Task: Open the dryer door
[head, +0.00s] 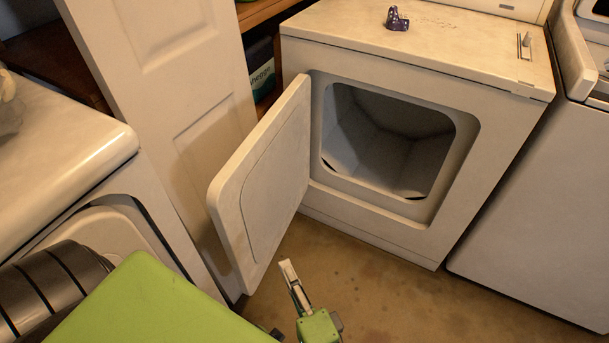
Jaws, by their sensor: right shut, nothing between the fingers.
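The dryer (420,232) is a white front-loading machine in the middle right. Its door (265,180) is swung wide open to the left on its left side, and the dark opening of the drum (385,145) shows and looks empty. My right gripper (288,269) is below and to the right of the door's lower corner, over the floor. Its fingers are shut and empty, with no clear contact with the door. My left gripper is not in view.
A white panelled door (180,90) stands behind the dryer door. Another white machine (65,140) is at the left, and one more (540,190) at the right. A small purple object (397,19) sits on the dryer. Brown floor (370,295) is clear in front.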

